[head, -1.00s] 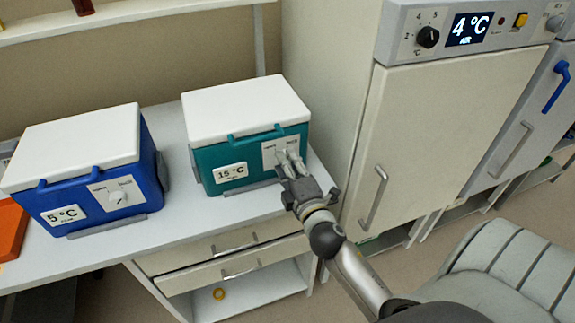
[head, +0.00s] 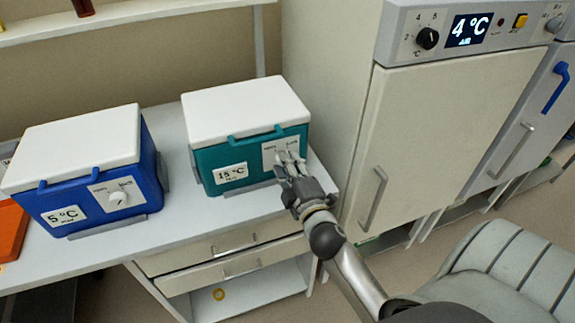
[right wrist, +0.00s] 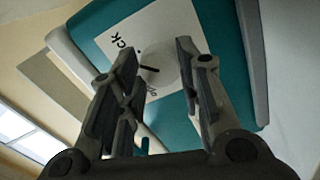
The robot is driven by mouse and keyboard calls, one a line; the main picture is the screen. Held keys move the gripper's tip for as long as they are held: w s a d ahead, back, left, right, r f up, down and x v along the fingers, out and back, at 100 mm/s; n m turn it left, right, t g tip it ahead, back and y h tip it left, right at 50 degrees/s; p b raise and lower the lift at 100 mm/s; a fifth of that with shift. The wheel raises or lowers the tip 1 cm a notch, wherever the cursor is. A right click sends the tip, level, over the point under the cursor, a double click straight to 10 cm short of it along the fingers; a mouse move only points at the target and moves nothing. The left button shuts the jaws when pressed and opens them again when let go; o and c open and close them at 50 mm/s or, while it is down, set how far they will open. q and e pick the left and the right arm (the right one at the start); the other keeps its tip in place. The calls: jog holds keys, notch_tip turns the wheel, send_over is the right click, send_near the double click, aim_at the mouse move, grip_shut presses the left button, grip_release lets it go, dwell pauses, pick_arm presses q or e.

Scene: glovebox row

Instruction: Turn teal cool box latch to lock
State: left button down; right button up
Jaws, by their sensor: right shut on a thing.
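My left gripper is not in view.
A blue cool box (head: 85,207) marked "5 °C" stands left of the teal one, with an orange thing (head: 10,230) at the far left. A cabinet (head: 455,120) with a handle and "4 °C" display stands at right. A grey chair (head: 510,255) is at lower right.

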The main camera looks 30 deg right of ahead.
jog(key=o, duration=1)
jog(key=shift+s, duration=0.1)
jog(key=v, duration=1.2)
